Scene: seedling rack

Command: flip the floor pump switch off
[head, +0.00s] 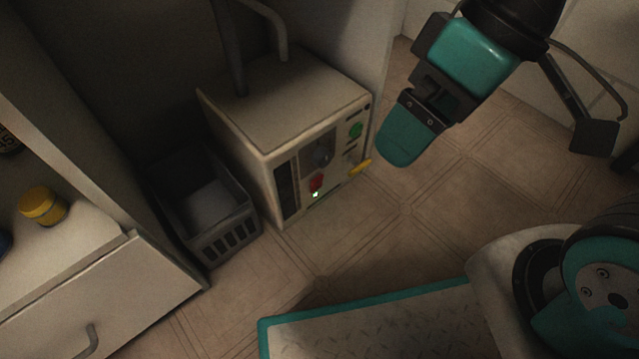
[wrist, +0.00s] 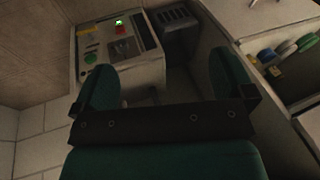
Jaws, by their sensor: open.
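The floor pump (head: 285,110) is a beige box on the tiled floor, upright in the recess beside the cabinet. Its front panel carries a red control (head: 316,182) with a small lit green lamp (head: 315,194) beside it. A dark dial, a green button (head: 355,130) and a yellow part (head: 360,167) are also there. I cannot tell for sure which is the switch; the red control also shows in the wrist view (wrist: 120,30). My gripper (head: 404,148) is open and empty, right of the pump and apart from it. Both teal fingers show in the wrist view.
A grey slotted basket (head: 225,235) stands left of the pump, close to it. A white cabinet with a drawer (head: 110,290) and a yellow-lidded jar (head: 42,205) is further left. Pipes rise from behind the pump's top. The tiled floor (head: 440,210) before the panel is clear.

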